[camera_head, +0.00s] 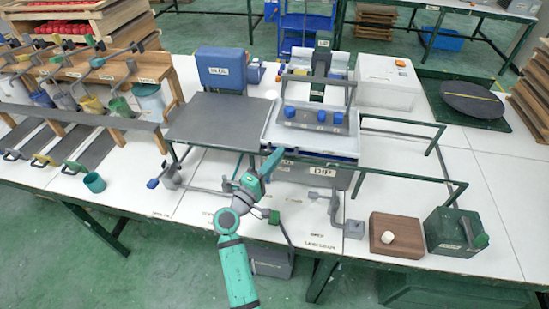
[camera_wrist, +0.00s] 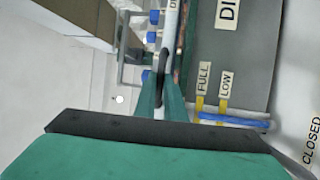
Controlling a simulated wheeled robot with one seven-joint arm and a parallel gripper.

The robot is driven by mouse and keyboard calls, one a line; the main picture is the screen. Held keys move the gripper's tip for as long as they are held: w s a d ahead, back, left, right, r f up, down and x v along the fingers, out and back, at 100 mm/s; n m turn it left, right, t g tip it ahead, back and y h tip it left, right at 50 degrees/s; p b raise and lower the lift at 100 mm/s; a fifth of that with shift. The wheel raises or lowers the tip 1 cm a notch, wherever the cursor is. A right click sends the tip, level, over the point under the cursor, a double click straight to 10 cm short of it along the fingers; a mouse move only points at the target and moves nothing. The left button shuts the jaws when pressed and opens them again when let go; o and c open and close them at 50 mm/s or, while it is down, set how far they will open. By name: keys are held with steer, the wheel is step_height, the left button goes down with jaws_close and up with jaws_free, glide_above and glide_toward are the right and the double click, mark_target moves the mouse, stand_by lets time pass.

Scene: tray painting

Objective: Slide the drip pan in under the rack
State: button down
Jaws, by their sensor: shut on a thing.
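The drip pan appears to be the shallow, pale pan (camera_head: 340,152) over the grey tank marked DIP (camera_head: 345,179), below a hanging carrier (camera_head: 312,118) with blue parts. My teal gripper (camera_head: 271,160) is at its front left corner. In the wrist view, my gripper (camera_wrist: 163,84) is shut around a small dark grip at the edge of the pan (camera_wrist: 171,22). The rack appears to be the open frame of dark rails (camera_head: 405,134) to the right of the tank. The fingertips partly hide the grip.
A dark flat plate (camera_head: 215,118) stands left of the pan. A wooden block with a white knob (camera_head: 397,238) and a green box (camera_head: 455,232) stand in front of the rack at right. A white box (camera_head: 388,82) is behind. A teal cup (camera_head: 95,182) is at left.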

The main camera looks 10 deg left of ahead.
steer(key=shift+a+r, duration=0.1)
steer(key=shift+a, duration=0.05)
steer(key=c, duration=2.1)
jaws_free()
steer(key=shift+w, duration=0.1)
steer(key=v, duration=1.1)
